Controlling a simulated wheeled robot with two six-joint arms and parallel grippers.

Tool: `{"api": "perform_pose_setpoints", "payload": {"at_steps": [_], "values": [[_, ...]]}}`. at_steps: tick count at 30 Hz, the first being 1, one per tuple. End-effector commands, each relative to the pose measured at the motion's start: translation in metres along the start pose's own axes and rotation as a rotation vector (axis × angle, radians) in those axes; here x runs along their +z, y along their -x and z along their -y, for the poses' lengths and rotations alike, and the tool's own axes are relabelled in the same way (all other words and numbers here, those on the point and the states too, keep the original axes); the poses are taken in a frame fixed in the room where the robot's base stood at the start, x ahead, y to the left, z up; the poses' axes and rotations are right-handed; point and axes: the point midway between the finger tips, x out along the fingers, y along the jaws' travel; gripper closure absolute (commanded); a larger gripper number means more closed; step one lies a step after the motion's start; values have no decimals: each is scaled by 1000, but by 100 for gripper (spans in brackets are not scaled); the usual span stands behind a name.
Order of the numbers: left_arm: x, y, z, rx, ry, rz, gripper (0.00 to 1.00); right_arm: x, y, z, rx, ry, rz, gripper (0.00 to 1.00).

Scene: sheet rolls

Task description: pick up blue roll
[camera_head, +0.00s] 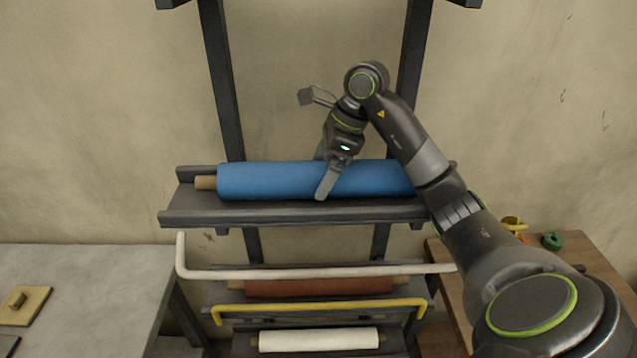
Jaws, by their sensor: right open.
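The blue roll (267,181) lies level on the upper shelf (300,213) of a dark rack, its brown core end showing at the left. My right gripper (325,178) is open at the roll's middle, pointing down. One finger lies in front of the roll and another part shows behind its top edge. I cannot tell whether the fingers touch it. My right arm hides the roll's right end. My left gripper is not in view.
Below are a white bar (310,272), a red-brown roll (320,288), a yellow bar (320,306) and a white roll (318,340). A grey table (90,285) stands left, a wooden table (590,258) right. Rack posts rise behind the roll.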

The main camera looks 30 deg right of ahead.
Motion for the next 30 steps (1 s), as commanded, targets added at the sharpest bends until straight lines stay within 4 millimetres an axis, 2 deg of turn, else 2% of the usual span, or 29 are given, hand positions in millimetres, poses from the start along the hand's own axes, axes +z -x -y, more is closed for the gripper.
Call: {"api": "perform_pose_setpoints", "payload": {"at_steps": [5, 25, 30], "values": [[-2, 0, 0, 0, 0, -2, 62, 0, 1, 0, 0, -1, 0, 1], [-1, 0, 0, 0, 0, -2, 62, 0, 0, 0, 1, 0, 0, 89], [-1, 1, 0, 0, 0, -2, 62, 2, 3, 0, -5, 4, 4, 90]]}}
